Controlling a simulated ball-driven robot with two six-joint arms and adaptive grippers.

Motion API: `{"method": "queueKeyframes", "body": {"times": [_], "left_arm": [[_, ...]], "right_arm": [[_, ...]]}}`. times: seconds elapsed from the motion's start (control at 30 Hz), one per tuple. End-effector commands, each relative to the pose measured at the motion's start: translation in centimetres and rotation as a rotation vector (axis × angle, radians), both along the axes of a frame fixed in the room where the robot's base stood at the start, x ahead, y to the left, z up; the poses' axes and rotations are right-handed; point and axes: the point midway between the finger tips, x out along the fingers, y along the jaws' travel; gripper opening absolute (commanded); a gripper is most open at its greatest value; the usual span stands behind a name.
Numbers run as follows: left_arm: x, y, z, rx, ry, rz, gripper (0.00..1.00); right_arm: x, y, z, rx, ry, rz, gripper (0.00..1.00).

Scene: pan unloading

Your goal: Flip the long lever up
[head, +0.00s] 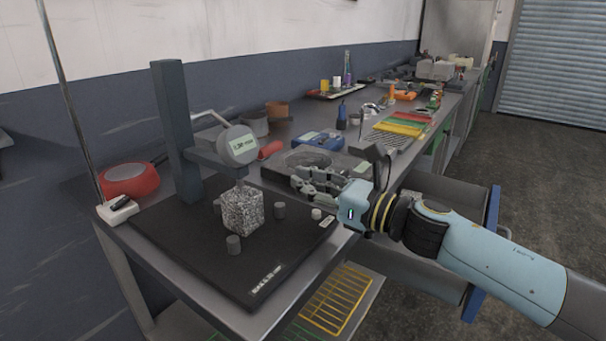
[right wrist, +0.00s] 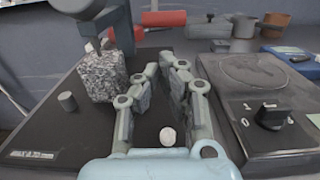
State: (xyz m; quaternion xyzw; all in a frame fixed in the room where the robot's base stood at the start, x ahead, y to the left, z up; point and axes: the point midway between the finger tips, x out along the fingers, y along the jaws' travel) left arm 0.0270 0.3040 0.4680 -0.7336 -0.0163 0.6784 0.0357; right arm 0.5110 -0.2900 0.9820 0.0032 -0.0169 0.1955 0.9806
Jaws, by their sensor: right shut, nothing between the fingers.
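A dial gauge (head: 238,146) with a digital face is mounted on a dark upright stand (head: 177,130). A long thin pale lever (head: 208,115) runs from the gauge's top toward the upper left, its left end close to the post. The gauge's stem points down at a speckled granite cube (head: 243,210), which also shows in the right wrist view (right wrist: 103,78). My right gripper (head: 297,180) is shut and empty, to the right of the gauge and lower than the lever, apart from both. In the right wrist view its fingers (right wrist: 168,62) point forward; the lever cannot be made out there.
Small grey cylinders (head: 234,245) stand around the cube on the black base plate (head: 190,262). A hot plate with a knob (right wrist: 269,115) lies right of my fingers. A red round object (head: 129,179) stands at the left; a blue device (head: 318,141) is farther back.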

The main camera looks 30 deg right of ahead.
Motion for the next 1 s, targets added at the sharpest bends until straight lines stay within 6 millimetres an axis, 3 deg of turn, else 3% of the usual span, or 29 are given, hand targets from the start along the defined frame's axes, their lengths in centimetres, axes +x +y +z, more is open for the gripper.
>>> {"method": "queueKeyframes", "body": {"times": [0.2,0.4,1.0], "left_arm": [[0.6,0.0,1.9,0.000,-0.009,-0.001,0.40],[0.8,0.0,2.3,0.000,-0.013,0.000,0.40],[0.8,0.1,2.9,0.002,-0.012,-0.001,0.40]], "right_arm": [[4.0,1.6,0.6,0.004,-0.003,-0.003,0.00],[6.2,2.5,0.4,0.003,-0.002,-0.002,0.00],[6.7,2.4,0.6,-0.004,0.008,-0.001,0.00]]}}
